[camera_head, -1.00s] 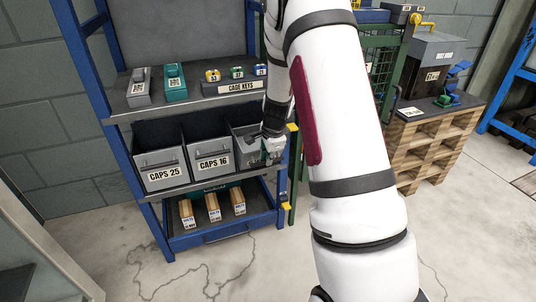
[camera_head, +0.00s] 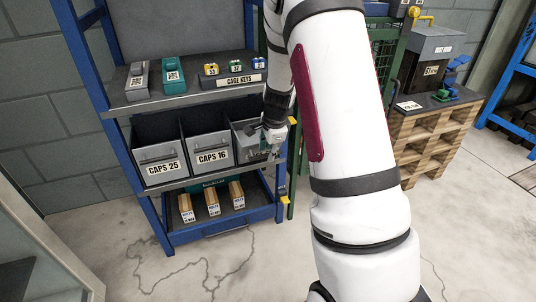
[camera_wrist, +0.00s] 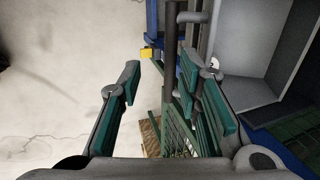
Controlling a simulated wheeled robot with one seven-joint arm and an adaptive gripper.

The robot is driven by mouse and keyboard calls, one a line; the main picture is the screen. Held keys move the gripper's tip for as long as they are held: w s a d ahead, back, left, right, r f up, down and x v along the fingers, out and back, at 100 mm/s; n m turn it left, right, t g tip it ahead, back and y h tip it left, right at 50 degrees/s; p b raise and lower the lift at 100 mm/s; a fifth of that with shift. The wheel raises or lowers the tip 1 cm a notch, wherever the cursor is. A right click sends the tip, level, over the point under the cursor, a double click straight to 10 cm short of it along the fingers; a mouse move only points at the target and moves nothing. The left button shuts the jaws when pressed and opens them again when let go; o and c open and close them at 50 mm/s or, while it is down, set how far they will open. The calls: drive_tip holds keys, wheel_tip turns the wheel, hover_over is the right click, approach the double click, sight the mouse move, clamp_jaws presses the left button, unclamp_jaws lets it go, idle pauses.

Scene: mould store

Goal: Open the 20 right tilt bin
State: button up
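The rightmost grey tilt bin (camera_head: 243,147) sits on the middle shelf beside the CAPS 16 bin. My gripper (camera_head: 272,137) is at its front right and hides most of its front, so its label cannot be read. In the wrist view a grey open compartment (camera_wrist: 244,88), apparently this bin, lies to the right of the fingers. My gripper also shows there (camera_wrist: 160,90), with its two green-padded fingers apart. A dark upright bar (camera_wrist: 170,60) appears beyond the gap; contact cannot be told. The bin's handle is not clearly visible.
The CAPS 25 bin (camera_head: 161,153) and CAPS 16 bin (camera_head: 209,148) stand to the left. Cage keys (camera_head: 236,70) lie on the shelf above, bolt boxes (camera_head: 212,200) below. A green mesh cage (camera_head: 381,60) stands close on the right. The floor in front is clear.

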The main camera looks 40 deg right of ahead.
drive_tip(key=v, duration=0.9)
drive_tip(key=shift+s, duration=0.1)
